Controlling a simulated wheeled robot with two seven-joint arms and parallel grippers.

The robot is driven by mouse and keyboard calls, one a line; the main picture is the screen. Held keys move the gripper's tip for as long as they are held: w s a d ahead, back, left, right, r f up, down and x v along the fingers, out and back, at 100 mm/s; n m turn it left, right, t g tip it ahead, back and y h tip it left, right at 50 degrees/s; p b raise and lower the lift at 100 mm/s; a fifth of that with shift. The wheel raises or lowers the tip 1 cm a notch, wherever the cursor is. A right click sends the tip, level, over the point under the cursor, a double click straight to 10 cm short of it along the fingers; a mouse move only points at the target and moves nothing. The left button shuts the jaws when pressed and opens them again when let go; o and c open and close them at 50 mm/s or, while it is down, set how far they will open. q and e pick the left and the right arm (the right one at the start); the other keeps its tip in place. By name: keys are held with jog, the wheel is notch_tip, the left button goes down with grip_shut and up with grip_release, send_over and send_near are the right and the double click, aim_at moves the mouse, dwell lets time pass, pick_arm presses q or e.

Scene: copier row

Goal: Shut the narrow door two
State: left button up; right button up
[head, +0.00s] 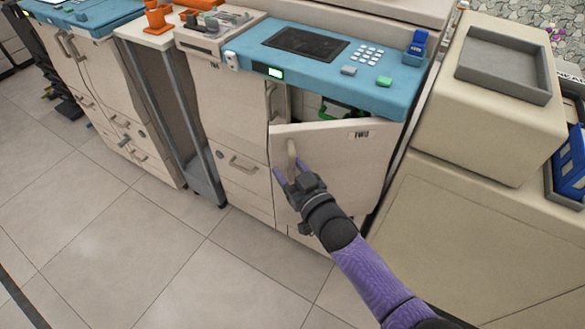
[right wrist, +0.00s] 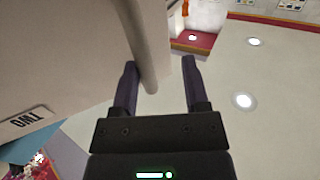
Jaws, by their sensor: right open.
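The narrow door two (head: 345,160) is a cream panel with a "TWO" label, standing ajar on the copier under the teal control panel (head: 330,65). A dark gap with green parts shows above its top edge. Its handle (head: 291,154) is a vertical bar near the door's left edge. My right gripper (head: 284,177) is at the handle, open. In the right wrist view the handle bar (right wrist: 143,50) comes down between the two fingers (right wrist: 158,85), nearer the left one; whether they touch I cannot tell. The label (right wrist: 28,122) shows at left there. My left gripper is not in view.
A cream machine with a grey tray (head: 503,65) stands at the right, close to the door's right side. Another copier (head: 95,80) and a narrow side table (head: 150,38) stand at the left. The tiled floor (head: 130,240) in front is clear.

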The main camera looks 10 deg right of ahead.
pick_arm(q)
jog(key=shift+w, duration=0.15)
pick_arm(e)
jog(key=shift+d, duration=0.15)
jog(key=shift+s+d, duration=0.15)
jog(key=shift+s, duration=0.15)
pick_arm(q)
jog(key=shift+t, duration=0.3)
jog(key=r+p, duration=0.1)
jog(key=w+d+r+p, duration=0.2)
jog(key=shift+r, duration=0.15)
pick_arm(e)
jog(key=v, duration=0.9)
jog(key=shift+s, duration=0.1)
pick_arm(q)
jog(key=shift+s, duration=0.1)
